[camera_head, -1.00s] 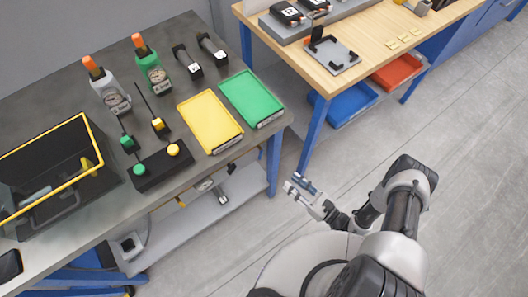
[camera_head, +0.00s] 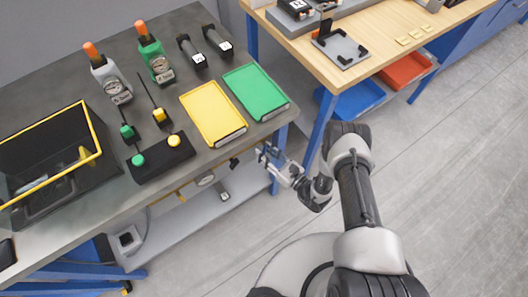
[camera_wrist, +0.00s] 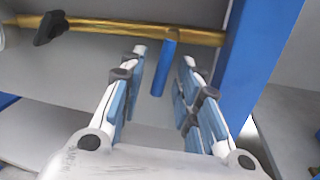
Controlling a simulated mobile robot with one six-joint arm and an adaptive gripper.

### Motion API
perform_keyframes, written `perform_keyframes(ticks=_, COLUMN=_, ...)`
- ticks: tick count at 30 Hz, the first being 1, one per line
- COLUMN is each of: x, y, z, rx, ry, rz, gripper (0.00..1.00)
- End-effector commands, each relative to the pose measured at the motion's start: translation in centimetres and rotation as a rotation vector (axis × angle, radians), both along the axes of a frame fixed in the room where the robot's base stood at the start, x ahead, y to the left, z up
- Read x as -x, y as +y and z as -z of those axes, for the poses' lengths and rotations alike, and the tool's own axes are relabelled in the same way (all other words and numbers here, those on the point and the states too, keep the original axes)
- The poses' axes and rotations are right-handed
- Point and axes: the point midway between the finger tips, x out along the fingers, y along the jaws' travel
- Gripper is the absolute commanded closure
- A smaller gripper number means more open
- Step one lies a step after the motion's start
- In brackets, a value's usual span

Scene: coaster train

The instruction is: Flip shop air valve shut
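In the wrist view a brass pipe (camera_wrist: 195,37) runs across under the bench. A blue lever (camera_wrist: 163,72) hangs from it, at about a right angle to the pipe. A black handle (camera_wrist: 50,27) sits on the same pipe farther left, and also shows in the head view (camera_head: 234,162). No label tells which one is the shop air valve. My gripper (camera_wrist: 164,56) is open, with its fingers on either side of the blue lever in the picture; contact is not visible. In the head view my gripper (camera_head: 264,156) is at the bench's front right corner, and the lever is not discernible.
A blue bench leg (camera_wrist: 262,50) stands close to the right of my fingers. A gauge (camera_head: 205,180) and a grey lower shelf (camera_head: 190,218) are under the bench. Yellow (camera_head: 213,112) and green (camera_head: 255,92) trays lie on top. The floor on the right is clear.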

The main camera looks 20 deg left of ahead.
Motion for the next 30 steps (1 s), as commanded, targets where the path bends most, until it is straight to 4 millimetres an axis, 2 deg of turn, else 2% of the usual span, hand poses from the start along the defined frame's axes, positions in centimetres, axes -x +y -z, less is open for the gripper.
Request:
perform_keyframes(ticks=3, x=-0.4, y=0.77, z=-0.02, rx=-0.001, ry=-0.002, rz=-0.002, gripper=0.7)
perform_keyframes(ticks=13, x=-0.54, y=0.92, z=-0.07, rx=-0.001, ry=0.0, rz=0.0, gripper=0.7)
perform_keyframes(ticks=26, x=-0.5, y=0.91, z=-0.04, rx=0.0, ry=0.0, rz=0.0, gripper=0.99)
perform_keyframes(ticks=30, x=-0.5, y=0.91, z=-0.03, rx=0.0, ry=0.0, rz=0.0, gripper=1.0)
